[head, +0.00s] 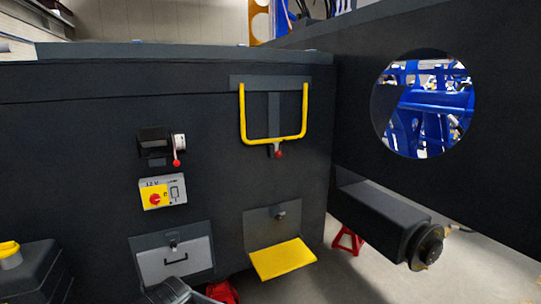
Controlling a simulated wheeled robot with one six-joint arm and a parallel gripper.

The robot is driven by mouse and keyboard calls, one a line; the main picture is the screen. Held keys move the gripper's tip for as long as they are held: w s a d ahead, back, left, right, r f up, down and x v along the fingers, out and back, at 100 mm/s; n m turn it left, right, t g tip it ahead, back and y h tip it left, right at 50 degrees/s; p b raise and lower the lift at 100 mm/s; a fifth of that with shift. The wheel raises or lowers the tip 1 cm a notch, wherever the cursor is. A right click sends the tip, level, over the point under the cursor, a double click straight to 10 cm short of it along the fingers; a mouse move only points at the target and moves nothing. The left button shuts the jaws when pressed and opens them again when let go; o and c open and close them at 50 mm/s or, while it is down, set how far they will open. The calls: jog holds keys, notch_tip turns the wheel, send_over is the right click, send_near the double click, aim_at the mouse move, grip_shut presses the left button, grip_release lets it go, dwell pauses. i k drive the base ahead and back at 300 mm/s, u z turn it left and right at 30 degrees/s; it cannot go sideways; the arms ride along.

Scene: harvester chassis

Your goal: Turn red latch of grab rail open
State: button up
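The yellow U-shaped grab rail (243,117) is mounted on the dark chassis panel, right of the middle of the head view. Its two legs run up to a dark plate and its crossbar is at the bottom. The red latch (279,154) is a small red knob just under the middle of the crossbar, on a short light-coloured stem that points down. Nothing touches the rail or the latch. My gripper is not clearly in view; only a dark rounded part shows at the bottom edge, left of centre.
A yellow step (283,259) juts out below the rail. Left of it are a lever with a red knob (176,162), a 12 V switch panel (162,192) and a grey drawer (174,260). A dark beam with a hub (428,247) protrudes at right. The panel before the rail is clear.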

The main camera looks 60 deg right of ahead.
aim_at(278, 154)
jog(key=z, duration=0.15)
jog(key=i, duration=1.1)
jog(key=z, duration=1.25)
jog(key=i, duration=0.8)
jog(key=z, duration=1)
